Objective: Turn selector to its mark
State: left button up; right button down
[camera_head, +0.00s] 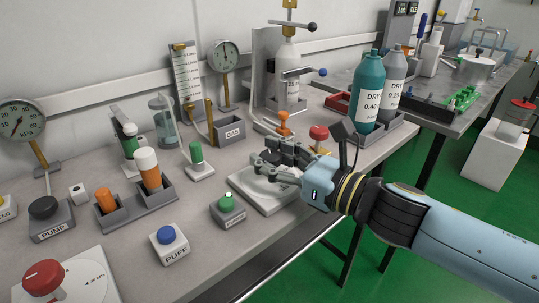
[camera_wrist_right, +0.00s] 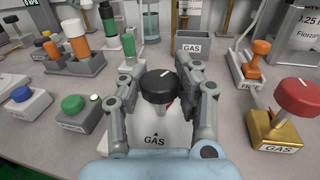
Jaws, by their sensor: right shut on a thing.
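The selector is a black round knob (camera_wrist_right: 160,86) with a short white line on top, on a white plate (camera_wrist_right: 158,140) marked with a small black triangle and "GAS". In the wrist view the white line lies near the knob's far part, while the triangle is on the near side. My right gripper (camera_wrist_right: 162,92) has its fingers on both sides of the knob and is shut on it. In the head view my right gripper (camera_head: 272,163) covers most of the knob above the white plate (camera_head: 267,205). My left gripper is not in view.
A green button (camera_head: 226,201) sits left of the plate. A red knob on a brass base (camera_wrist_right: 290,113) and an orange plunger (camera_wrist_right: 255,58) stand close on the right in the wrist view. Tall bottles (camera_head: 367,86) stand behind my right wrist. Another red knob (camera_head: 43,278) is front left.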

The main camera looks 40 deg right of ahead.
jog(key=m+h, duration=0.1)
jog(key=h+b, duration=0.1)
jog(key=shift+f+m+h, duration=0.2)
jog(key=shift+m+h, duration=0.2)
jog(key=shift+m+t+h+b, duration=0.3)
jog(key=shift+m+h, duration=0.5)
jog(key=shift+h, duration=0.3)
jog(key=shift+m+h+b, duration=0.3)
jog(key=shift+m+h, duration=0.2)
jog(key=shift+h, duration=0.4)
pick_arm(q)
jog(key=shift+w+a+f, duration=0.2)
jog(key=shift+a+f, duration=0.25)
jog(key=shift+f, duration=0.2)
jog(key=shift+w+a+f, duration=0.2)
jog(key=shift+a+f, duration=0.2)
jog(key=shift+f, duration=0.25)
pick_arm(e)
jog(key=shift+r+m+h, duration=0.1)
jog(key=shift+m+h, duration=0.3)
jog(key=shift+h, duration=0.3)
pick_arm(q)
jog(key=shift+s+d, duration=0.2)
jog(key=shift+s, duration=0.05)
